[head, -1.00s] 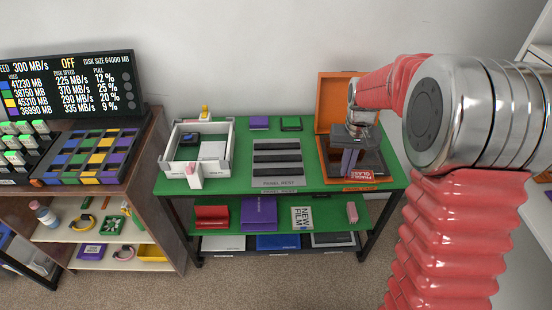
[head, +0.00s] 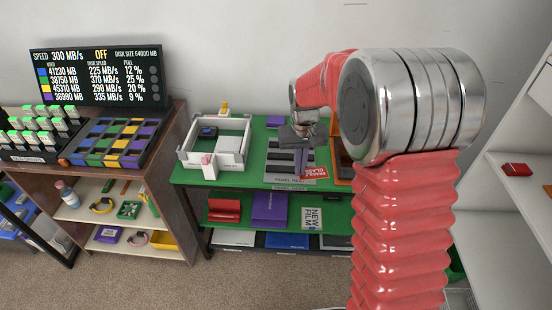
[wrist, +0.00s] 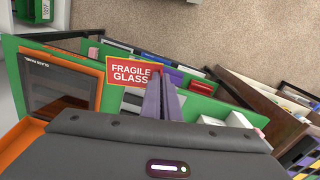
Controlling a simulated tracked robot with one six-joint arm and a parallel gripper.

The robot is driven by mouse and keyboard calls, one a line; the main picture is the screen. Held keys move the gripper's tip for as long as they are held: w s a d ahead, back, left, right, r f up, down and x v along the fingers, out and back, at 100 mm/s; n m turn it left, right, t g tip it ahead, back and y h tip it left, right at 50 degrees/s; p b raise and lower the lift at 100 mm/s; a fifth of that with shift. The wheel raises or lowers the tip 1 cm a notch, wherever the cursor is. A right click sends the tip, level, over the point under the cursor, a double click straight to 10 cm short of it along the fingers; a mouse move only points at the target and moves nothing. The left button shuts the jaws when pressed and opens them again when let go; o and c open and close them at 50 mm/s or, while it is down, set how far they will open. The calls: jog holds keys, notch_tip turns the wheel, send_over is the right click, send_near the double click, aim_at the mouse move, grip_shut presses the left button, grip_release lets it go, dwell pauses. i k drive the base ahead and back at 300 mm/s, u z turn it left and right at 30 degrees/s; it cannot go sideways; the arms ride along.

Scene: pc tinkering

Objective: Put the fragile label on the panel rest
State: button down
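The fragile label is a red card reading FRAGILE GLASS (head: 316,172); it also shows in the wrist view (wrist: 131,71). My gripper (head: 306,170) has its purple fingers close together, pinching the label at one edge; the fingers also show in the wrist view (wrist: 161,98). The panel rest (head: 279,181) is a grey plate with dark slats on the green table top. The label and fingertips appear over its right part in the head view. Whether the label touches the rest cannot be told. The fingers and label hide part of the rest.
An orange open box (wrist: 100,92) with a dark glass panel lies to the right of the rest in the head view, partly behind my arm. A white tray (head: 184,153) stands left on the green table (head: 252,160). A pink-and-white block (head: 209,168) is at its front corner.

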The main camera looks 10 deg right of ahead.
aim_at(291, 156)
jog(key=u, duration=0.5)
jog(key=i, duration=1)
